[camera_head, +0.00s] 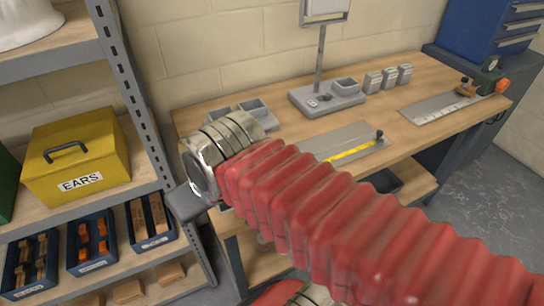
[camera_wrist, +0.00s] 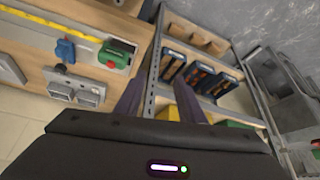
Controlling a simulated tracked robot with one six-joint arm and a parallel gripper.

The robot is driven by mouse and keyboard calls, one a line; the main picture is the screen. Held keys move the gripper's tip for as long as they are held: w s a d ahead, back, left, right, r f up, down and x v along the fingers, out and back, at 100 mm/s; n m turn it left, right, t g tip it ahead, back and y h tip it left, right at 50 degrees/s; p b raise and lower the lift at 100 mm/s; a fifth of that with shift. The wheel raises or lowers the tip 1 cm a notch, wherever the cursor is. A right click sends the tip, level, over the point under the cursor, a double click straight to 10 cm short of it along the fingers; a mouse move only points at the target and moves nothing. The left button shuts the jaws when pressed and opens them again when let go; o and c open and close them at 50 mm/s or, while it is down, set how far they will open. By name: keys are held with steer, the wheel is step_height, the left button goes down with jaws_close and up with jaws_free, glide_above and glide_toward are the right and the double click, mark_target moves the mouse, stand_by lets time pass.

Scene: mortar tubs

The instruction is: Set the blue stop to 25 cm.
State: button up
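A blue stop (camera_wrist: 65,50) sits at the yellow measuring scale (camera_wrist: 52,27) on the workbench, at the upper left of the wrist view. Its reading is too small to make out. In the head view part of a yellow scale (camera_head: 352,153) shows on a grey plate, but my arm covers the stretch to its left and I cannot see the blue stop there. My gripper (camera_wrist: 159,88) shows two dark fingers apart with nothing between them. It is to the right of the blue stop in the wrist view, apart from it, and points towards the shelf.
A green block (camera_wrist: 116,54) sits near the scale's end beside the blue stop. Grey double boxes (camera_wrist: 75,92) are near it. A metal shelf (camera_head: 130,95) with a yellow case (camera_head: 75,150) and blue bins stands left of the bench. A second scale (camera_head: 440,108) lies at the right.

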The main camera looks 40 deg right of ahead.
steer(key=w+d+m, duration=0.1)
steer(key=w+d, duration=0.1)
steer(key=d, duration=1.1)
steer(key=w+d+m+g+h, duration=0.1)
steer(key=w+d+m, duration=0.1)
steer(key=d, duration=1.1)
steer(key=shift+w, duration=0.3)
steer(key=shift+f, duration=0.2)
steer(key=x, duration=1.3)
steer(key=shift+d+f, duration=0.2)
steer(key=shift+f, duration=0.1)
jaws_close()
